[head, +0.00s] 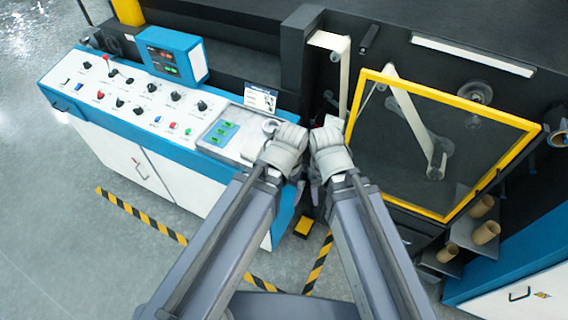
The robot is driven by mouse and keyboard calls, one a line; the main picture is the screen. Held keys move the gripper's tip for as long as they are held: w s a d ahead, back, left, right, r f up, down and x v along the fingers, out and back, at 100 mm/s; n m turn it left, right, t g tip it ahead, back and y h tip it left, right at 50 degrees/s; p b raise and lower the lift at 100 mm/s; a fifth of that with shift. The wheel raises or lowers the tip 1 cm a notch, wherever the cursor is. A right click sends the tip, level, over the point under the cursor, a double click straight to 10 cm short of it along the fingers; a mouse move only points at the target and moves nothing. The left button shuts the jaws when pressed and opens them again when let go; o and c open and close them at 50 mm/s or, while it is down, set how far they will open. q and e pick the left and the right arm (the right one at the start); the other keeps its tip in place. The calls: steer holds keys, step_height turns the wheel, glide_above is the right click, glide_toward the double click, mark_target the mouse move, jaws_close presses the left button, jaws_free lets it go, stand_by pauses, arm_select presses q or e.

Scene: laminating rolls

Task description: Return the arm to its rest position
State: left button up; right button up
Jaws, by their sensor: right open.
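Both of my arms reach forward from the bottom of the head view, and their ends are close together in the middle. My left gripper (287,146) is in front of the right end of the control desk; its fingers are not clear enough to tell open from shut. My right gripper (328,146) is just right of it, in front of the dark machine, open, with nothing seen held in it. The wrists are nearly side by side with a narrow gap.
A white and blue control desk (125,98) with knobs and a blue display box (172,54) stands left. A yellow-framed guard (447,96) covers rollers at right. Cardboard cores (486,232) sit on a rack at lower right. Striped floor tape (140,215) borders open floor at left.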

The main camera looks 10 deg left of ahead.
step_height(320, 180, down, 10)
steer(key=b, duration=1)
steer(key=shift+f, duration=0.15)
